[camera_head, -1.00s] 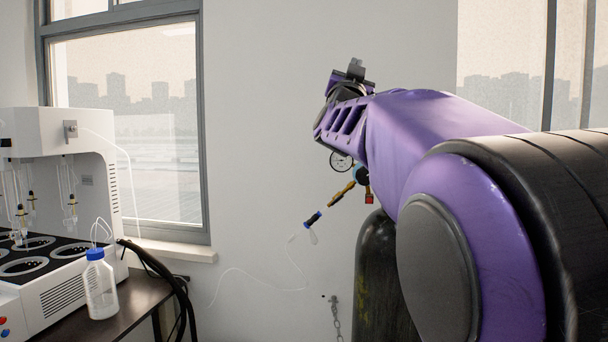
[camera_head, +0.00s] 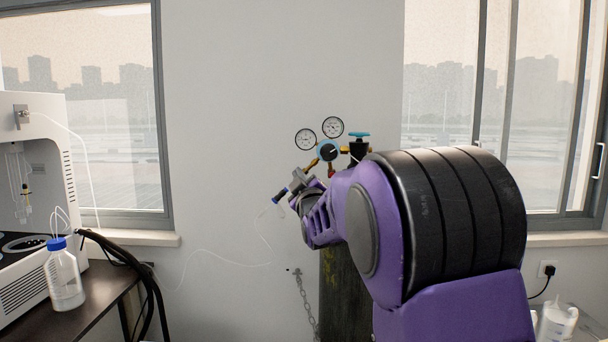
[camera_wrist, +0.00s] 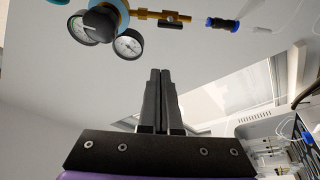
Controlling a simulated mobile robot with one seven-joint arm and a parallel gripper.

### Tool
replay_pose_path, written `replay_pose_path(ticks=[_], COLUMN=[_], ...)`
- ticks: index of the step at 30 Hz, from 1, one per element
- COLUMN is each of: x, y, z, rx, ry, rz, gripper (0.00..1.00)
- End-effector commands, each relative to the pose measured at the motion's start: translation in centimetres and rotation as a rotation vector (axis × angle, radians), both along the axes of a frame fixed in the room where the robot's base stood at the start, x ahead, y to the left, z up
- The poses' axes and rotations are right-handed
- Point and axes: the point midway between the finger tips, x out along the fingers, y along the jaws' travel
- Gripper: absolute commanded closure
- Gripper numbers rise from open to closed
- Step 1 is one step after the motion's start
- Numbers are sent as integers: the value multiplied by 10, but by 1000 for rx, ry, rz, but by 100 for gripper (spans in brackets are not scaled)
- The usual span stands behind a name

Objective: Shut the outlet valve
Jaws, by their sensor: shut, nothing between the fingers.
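A gas regulator (camera_head: 328,151) with two round dials sits at the top of a dark cylinder (camera_head: 345,285). In the wrist view, a brass outlet pipe (camera_wrist: 150,14) runs right from the regulator (camera_wrist: 104,14). A small black piece (camera_wrist: 171,24) on this pipe looks like the outlet valve's handle; beyond it is a blue-and-black hose connector (camera_wrist: 221,24). My gripper (camera_wrist: 160,73) is shut and empty, apart from the pipe.
A blue-topped cylinder valve (camera_head: 359,135) stands right of the regulator. A thin clear tube (camera_head: 225,262) hangs left from the connector, and a chain (camera_head: 305,300) hangs below. A dark table (camera_head: 100,305) with a blue-capped bottle (camera_head: 64,275) is at left.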

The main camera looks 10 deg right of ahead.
Motion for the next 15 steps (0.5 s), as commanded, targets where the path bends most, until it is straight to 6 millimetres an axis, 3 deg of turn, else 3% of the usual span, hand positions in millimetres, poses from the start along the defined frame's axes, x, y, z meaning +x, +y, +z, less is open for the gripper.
replay_pose_path(ticks=[15], x=[84], y=[4], z=[22], rx=[3], ry=[-1], rz=[-1], gripper=[100])
